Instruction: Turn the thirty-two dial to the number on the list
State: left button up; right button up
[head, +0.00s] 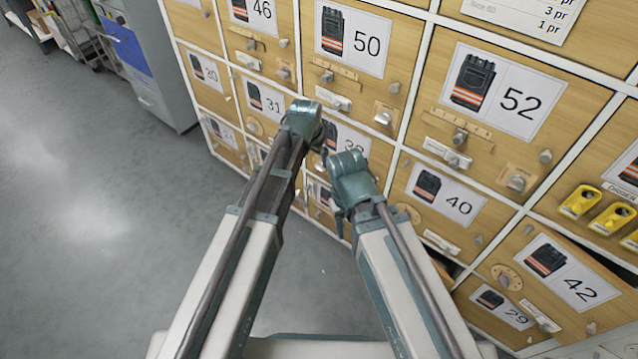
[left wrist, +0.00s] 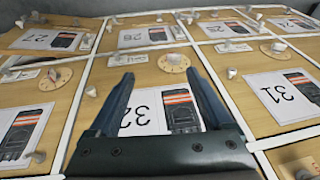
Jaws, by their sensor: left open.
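The drawer front labelled 32 has a white label (head: 352,143), partly covered by my arms in the head view. In the left wrist view its label (left wrist: 142,112) is upside down between my fingers. The thirty-two dial (left wrist: 174,62), a round wooden disc with a pale knob, is just beyond the fingertips. My left gripper (left wrist: 158,76) is open and empty, its fingertips pointing toward the dial; I cannot tell the gap to it. A printed sheet (head: 530,12), perhaps the list, is cut off at the top right; no dial number is readable.
Neighbouring fronts carry knobs, latches and dials, such as one by label 31 (left wrist: 280,92) and one by label 42 (head: 568,272). Yellow items (head: 580,201) sit at the right. Grey floor (head: 90,220) is clear at left, before a grey cabinet (head: 150,60).

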aim_at(319, 167)
pick_arm(q)
jog(key=w+f+t+b, duration=0.1)
jog(key=w+f+b, duration=0.3)
jog(key=w+f, duration=0.1)
jog(key=shift+w+a+f+m, duration=0.2)
jog(key=shift+w+m, duration=0.2)
jog(key=shift+w, duration=0.25)
pick_arm(e)
notch_tip(319, 167, down, 6)
jog(key=shift+f, duration=0.15)
pick_arm(q)
jog(key=shift+f, duration=0.1)
pick_arm(e)
jog(key=shift+f, duration=0.1)
pick_arm(q)
jog(key=b+x, duration=1.2)
jog(key=x, duration=0.1)
jog(key=shift+w+d+f+b, duration=0.1)
jog(key=shift+d+f+b, duration=0.1)
jog(key=shift+f+b, duration=0.15)
pick_arm(e)
notch_tip(319, 167, down, 12)
jog(key=shift+f, duration=0.15)
pick_arm(q)
jog(key=shift+r, duration=0.1)
grip_shut()
